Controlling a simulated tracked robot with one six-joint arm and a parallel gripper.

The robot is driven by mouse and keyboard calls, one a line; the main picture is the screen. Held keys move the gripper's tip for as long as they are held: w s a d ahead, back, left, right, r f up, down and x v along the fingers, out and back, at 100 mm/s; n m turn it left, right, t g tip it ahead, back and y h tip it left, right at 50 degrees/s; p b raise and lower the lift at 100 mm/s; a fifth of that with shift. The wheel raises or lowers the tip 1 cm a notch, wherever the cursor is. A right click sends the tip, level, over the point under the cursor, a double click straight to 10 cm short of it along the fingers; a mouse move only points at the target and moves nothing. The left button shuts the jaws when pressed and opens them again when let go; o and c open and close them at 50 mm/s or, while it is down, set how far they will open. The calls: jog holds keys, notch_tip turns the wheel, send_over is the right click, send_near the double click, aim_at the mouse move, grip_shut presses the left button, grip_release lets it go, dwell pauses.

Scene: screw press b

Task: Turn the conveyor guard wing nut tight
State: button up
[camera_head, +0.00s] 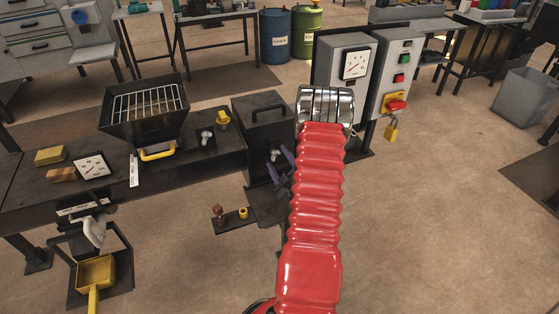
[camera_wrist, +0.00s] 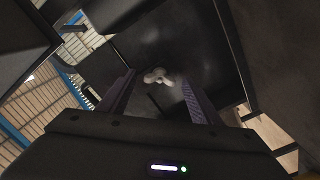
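A pale silver wing nut (camera_wrist: 157,76) sits on the dark face of a black box in the wrist view. It also shows in the head view (camera_head: 273,155), low on the front of the black box (camera_head: 266,122) with a top handle. My gripper (camera_wrist: 158,92) is open, one dark finger on each side of the wing nut with gaps between. The wing nut appears level with or just beyond the fingertips; the exact depth is unclear. In the head view my gripper (camera_head: 284,168) is close to the box, partly hidden by my red arm.
A second wing nut (camera_head: 207,135) sits on a dark block on the bench (camera_head: 60,190), left of the box. A hopper (camera_head: 146,106) with a grate and yellow handle stands there. A grey control cabinet (camera_head: 394,75) stands right of my arm. Open floor lies right.

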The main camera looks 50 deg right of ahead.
jog(key=c, duration=0.9)
jog(key=shift+s+d, duration=0.1)
jog(key=shift+d, duration=0.1)
jog(key=shift+c, duration=0.2)
jog(key=shift+a, duration=0.15)
jog(key=m, duration=0.3)
jog(key=shift+a, duration=0.1)
jog(key=m, duration=0.6)
jog(key=shift+r+m, duration=0.1)
jog(key=shift+m, duration=0.3)
jog(key=m, duration=1)
jog(key=shift+d, duration=0.3)
